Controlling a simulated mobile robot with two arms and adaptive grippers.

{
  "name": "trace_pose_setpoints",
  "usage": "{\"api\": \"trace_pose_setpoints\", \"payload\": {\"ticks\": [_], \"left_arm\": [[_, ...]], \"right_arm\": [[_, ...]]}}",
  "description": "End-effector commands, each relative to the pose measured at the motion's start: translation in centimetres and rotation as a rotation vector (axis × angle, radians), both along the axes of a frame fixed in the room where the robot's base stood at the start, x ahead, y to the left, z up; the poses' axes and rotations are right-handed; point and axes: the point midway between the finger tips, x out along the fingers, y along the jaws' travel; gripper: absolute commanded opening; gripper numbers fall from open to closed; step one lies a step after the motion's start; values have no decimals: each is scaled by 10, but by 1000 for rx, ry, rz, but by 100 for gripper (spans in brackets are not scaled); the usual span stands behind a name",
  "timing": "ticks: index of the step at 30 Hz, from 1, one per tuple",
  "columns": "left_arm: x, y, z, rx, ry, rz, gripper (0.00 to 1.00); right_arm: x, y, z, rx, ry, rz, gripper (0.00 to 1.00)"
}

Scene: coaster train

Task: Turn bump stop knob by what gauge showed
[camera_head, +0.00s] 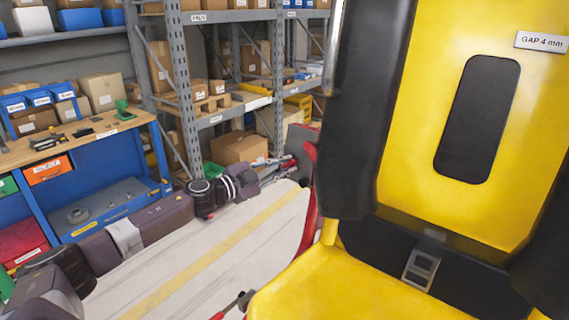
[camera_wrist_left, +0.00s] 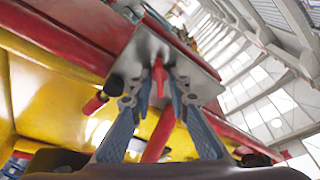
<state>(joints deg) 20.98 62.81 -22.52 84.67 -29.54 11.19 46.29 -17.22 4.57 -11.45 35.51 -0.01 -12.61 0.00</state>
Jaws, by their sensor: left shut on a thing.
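My left gripper (camera_head: 286,166) reaches in from the left to the side of the yellow coaster seat (camera_head: 480,110), next to its red frame. In the left wrist view, the gripper (camera_wrist_left: 158,88) is shut on a slim red knob (camera_wrist_left: 158,74) in front of a grey metal plate (camera_wrist_left: 185,62). The knob is partly hidden between the fingers, and its angle is hard to tell. In the head view the gripper hides the knob. A white label (camera_head: 541,42) on the seat back reads "GAP 4 mm".
A workbench (camera_head: 85,142) with blue bins and boxes stands at the left. Shelving (camera_head: 180,70) with cartons stands behind. Black padded restraints (camera_head: 362,110) flank the seat. The pale floor (camera_head: 200,265) with a yellow stripe is clear between bench and seat.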

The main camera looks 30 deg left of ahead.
Motion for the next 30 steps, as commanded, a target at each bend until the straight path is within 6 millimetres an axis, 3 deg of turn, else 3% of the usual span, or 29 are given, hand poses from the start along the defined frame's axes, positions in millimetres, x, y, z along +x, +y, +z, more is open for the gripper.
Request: {"api": "trace_pose_setpoints", "payload": {"ticks": [15,30], "left_arm": [[1,1,4,368,-29,-84,0],[0,1,1,474,-37,-109,0]], "right_arm": [[0,0,35,0,0,1,66],[1,0,42,0,-1,1,66]]}}
